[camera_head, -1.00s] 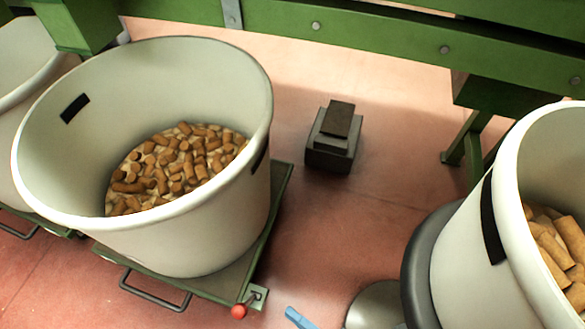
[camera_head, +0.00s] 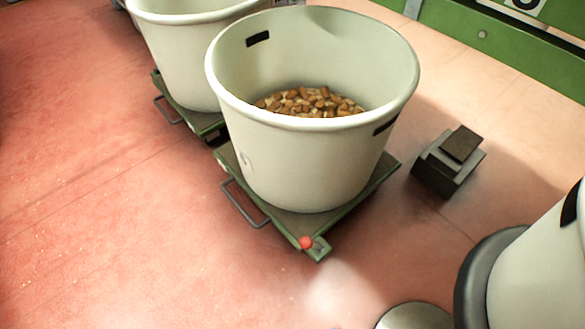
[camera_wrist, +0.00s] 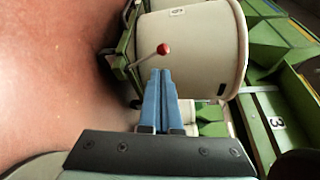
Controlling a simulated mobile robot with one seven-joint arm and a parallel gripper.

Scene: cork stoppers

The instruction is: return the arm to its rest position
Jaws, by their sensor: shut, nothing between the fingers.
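My gripper (camera_wrist: 161,73) shows in the wrist view, with its two blue fingers closed together and nothing between them. It is out of the head view. Beyond the fingertips, a white tub (camera_wrist: 193,45) on a green cart and a lever with a red knob (camera_wrist: 163,49) show in the wrist view. I cannot tell how far the fingertips are from the knob. In the head view the white tub (camera_head: 310,165) holds cork stoppers (camera_head: 308,102) and stands on a green cart (camera_head: 318,247), with the red knob (camera_head: 306,243) at its front corner.
Another white tub (camera_head: 178,60) stands behind to the left. A dark block (camera_head: 447,165) is on the floor to the right. A third white tub (camera_head: 545,265) is at the lower right, beside a grey round part. The reddish floor (camera_head: 90,180) at the left is clear.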

